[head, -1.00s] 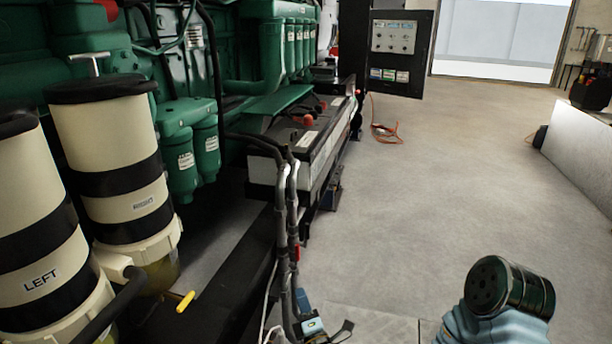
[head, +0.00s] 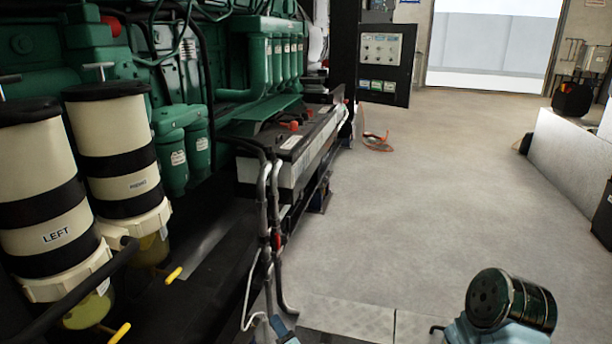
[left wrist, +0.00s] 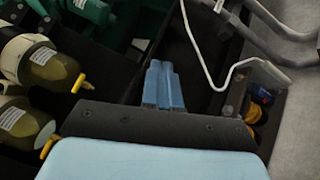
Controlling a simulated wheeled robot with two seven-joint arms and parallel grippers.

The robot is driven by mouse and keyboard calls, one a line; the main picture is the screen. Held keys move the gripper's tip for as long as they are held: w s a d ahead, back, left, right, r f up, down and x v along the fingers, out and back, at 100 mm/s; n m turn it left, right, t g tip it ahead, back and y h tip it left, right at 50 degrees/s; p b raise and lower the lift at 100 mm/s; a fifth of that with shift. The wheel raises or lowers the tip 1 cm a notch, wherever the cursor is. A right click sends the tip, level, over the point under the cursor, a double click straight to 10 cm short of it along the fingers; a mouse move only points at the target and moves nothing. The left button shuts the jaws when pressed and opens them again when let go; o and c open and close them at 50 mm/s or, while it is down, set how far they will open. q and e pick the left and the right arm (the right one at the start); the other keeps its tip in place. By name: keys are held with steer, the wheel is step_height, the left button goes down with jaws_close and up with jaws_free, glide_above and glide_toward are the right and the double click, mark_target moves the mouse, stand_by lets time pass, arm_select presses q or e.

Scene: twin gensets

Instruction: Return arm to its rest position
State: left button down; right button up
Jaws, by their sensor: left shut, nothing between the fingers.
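My left gripper (head: 284,332) is at the bottom edge of the head view, mostly cut off, beside the grey hoses. In the left wrist view its two blue fingers (left wrist: 163,86) lie side by side, shut and empty. They point toward a dark gap at the engine's base, right of the yellow-handled drain valves (left wrist: 80,83). A light-blue part with a dark green cylinder at its end shows at the lower right of the head view. It looks like part of my right arm. No right fingers show.
Cream filter housings marked LEFT (head: 48,205) and RIGHT (head: 118,150) stand at the left, before the green engine (head: 235,60). Grey hoses (head: 264,200) hang beside batteries (head: 290,155). A control panel (head: 383,62) stands farther back.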

arm_select(q)
steer(key=s+a+f+n+g+y, duration=0.2)
steer(key=s+a+f+n+g, duration=0.85)
steer(key=a, duration=0.25)
steer(key=s+a+f+n+g+h, duration=0.25)
steer(key=s+f+n+g, duration=0.45)
steer(key=s, duration=0.5)
steer(key=s+d+f+n+g+h, duration=0.2)
steer(key=s+d+n+g+h, duration=0.1)
steer(key=s+d+n+h, duration=0.85)
steer(key=w+r+n+t+h, duration=0.1)
steer(key=w+r+n+t, duration=0.3)
steer(key=n, duration=1.2)
step_height(320, 180, up, 2)
steer(key=shift+w+d+n+t+h, duration=0.15)
steer(key=shift+d+n+t+h, duration=0.2)
steer(key=shift+d+n+h, duration=0.05)
